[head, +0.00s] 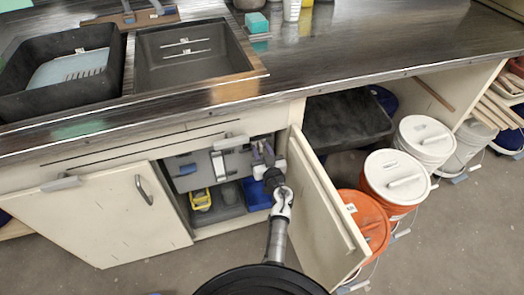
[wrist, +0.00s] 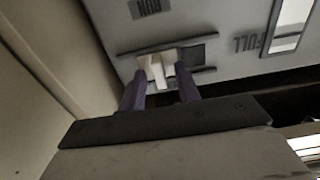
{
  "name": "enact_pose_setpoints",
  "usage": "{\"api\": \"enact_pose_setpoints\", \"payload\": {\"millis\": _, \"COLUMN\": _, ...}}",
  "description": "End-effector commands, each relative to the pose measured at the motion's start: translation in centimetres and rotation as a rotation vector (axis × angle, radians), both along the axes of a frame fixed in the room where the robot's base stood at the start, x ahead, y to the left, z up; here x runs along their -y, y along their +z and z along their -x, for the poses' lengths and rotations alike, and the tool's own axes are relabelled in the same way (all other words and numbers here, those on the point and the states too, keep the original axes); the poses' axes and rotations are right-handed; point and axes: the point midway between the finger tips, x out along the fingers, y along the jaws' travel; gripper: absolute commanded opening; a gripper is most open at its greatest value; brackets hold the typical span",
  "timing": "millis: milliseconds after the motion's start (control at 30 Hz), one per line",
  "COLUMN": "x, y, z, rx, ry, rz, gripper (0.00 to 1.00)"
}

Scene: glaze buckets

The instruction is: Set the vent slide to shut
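The vent slide's pale knob (wrist: 156,72) sits in a horizontal track on a grey panel, with a dark slot (wrist: 195,55) bare on its right in the wrist view. My gripper (wrist: 162,78) has its two purple fingers either side of the knob. The fingers are apart, and a narrow gap shows between the knob and the right finger. In the head view my gripper (head: 264,155) reaches the grey unit (head: 187,177) inside the open sink cabinet, where the arm hides the slide. The panel's lettering appears upside down in the wrist view.
The open cabinet door (head: 318,215) stands just right of my arm. A closed door (head: 110,215) is at the left. A yellow item (head: 201,199) and a blue bin (head: 257,195) sit under the unit. Orange and white buckets (head: 397,177) stand right of the door.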

Motion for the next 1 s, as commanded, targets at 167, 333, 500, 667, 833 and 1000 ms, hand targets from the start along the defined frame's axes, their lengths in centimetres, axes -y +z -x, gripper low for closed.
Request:
{"api": "enact_pose_setpoints", "payload": {"millis": 167, "x": 0.0, "y": 0.0, "z": 0.0, "rx": 0.000, "ry": 0.000, "rz": 0.000, "gripper": 0.20}}
{"api": "enact_pose_setpoints", "payload": {"millis": 333, "x": 0.0, "y": 0.0, "z": 0.0, "rx": 0.000, "ry": 0.000, "rz": 0.000, "gripper": 0.00}}
{"api": "enact_pose_setpoints", "payload": {"millis": 500, "x": 0.0, "y": 0.0, "z": 0.0, "rx": 0.000, "ry": 0.000, "rz": 0.000, "gripper": 0.00}}
{"api": "enact_pose_setpoints", "payload": {"millis": 667, "x": -0.6, "y": 0.2, "z": 0.2, "rx": 0.001, "ry": 0.002, "rz": -0.001, "gripper": 0.00}}
{"api": "enact_pose_setpoints", "payload": {"millis": 833, "x": -3.4, "y": 0.4, "z": 1.1, "rx": 0.001, "ry": 0.004, "rz": -0.003, "gripper": 0.00}}
{"api": "enact_pose_setpoints", "payload": {"millis": 1000, "x": -4.8, "y": 0.1, "z": 1.6, "rx": 0.000, "ry": 0.001, "rz": -0.001, "gripper": 0.00}}
